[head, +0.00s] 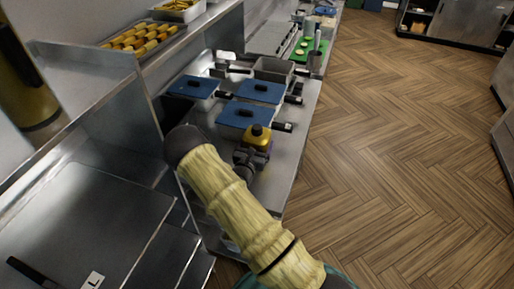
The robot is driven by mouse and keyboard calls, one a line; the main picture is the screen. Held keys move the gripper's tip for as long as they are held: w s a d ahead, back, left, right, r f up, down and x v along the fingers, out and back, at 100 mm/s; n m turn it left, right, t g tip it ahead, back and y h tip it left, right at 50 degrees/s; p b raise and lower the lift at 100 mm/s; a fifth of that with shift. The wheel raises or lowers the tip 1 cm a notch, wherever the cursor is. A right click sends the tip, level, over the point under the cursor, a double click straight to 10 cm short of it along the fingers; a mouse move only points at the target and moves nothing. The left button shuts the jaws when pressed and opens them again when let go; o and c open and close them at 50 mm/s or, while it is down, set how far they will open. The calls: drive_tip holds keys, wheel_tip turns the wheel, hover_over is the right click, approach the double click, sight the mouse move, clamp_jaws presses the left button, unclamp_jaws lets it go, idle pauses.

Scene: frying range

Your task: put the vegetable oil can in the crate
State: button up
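A small yellow can with a black cap (258,134), which looks like the vegetable oil can, shows near the middle of the head view, upright beside the blue-lidded pans. My dark gripper (251,157) is right at its near side and overlaps its lower part. My yellow-sleeved arm crosses in front and hides part of the wrist. The fingers are too small and dark to tell whether they are closed on the can or only next to it. I cannot make out a crate in this view.
Several blue-lidded pans (241,114) stand on the steel counter (289,150) just beyond the can. A metal container (274,69) and a green board (304,49) are farther back. A steel shelf with a food tray (141,38) runs at left. The wooden floor (400,150) is clear at right.

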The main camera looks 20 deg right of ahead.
drive_tip(key=shift+f, duration=1.1)
drive_tip(key=shift+f, duration=0.1)
drive_tip(key=o, duration=1.1)
drive_tip(key=shift+c, duration=0.2)
drive_tip(key=b+v, duration=0.3)
drive_tip(key=v, duration=0.8)
drive_tip(key=shift+b, duration=0.3)
drive_tip(key=shift+s+a, duration=0.15)
drive_tip(key=shift+s, duration=0.3)
drive_tip(key=shift+a, duration=0.1)
